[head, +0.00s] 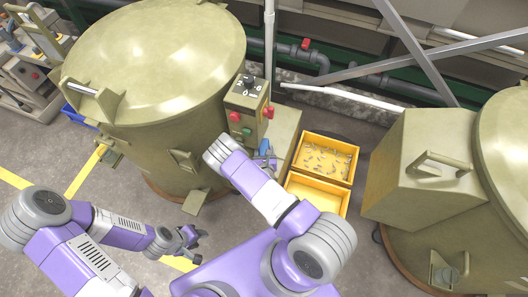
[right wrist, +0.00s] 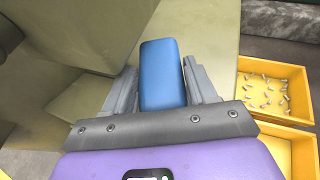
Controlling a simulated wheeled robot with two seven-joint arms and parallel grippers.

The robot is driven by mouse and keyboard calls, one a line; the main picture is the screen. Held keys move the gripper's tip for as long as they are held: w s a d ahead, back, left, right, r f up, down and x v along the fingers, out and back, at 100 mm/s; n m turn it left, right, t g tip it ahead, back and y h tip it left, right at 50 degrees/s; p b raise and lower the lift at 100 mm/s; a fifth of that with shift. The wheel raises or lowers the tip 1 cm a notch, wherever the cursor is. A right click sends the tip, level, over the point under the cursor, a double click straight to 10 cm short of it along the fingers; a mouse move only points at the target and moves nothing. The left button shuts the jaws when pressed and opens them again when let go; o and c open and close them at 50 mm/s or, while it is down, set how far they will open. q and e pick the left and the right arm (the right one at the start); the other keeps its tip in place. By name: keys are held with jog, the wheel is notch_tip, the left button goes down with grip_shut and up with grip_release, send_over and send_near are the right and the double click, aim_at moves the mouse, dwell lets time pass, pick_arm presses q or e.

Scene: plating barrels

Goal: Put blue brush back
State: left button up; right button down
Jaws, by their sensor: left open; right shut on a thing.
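The blue brush (right wrist: 162,72) shows in the right wrist view as a blue block between the fingers of my right gripper (right wrist: 160,88). The gripper is shut on it. In the head view only a small blue part (head: 264,147) shows beside the control box, and my right arm hides most of that gripper. A beige surface lies beyond the brush in the wrist view; I cannot tell whether they touch. My left gripper (head: 190,238) is open and empty, low over the floor at the left.
A large beige barrel (head: 150,60) with a control box (head: 247,100) stands behind my right arm. A yellow bin with small metal parts (head: 326,135) and another yellow bin (head: 318,184) sit to the right. A second barrel machine (head: 420,150) stands further right.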

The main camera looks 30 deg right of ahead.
jog(key=shift+w+d+f+b, duration=0.3)
jog(key=shift+w+f+b, duration=0.2)
jog(key=shift+f, duration=0.3)
jog(key=shift+f, duration=0.15)
jog(key=shift+c, duration=1.7)
grip_release()
jog(key=shift+s+r, duration=0.1)
jog(key=shift+r, duration=0.2)
jog(key=p+v, duration=0.4)
jog(key=v, duration=0.7)
jog(key=shift+s+a, duration=0.3)
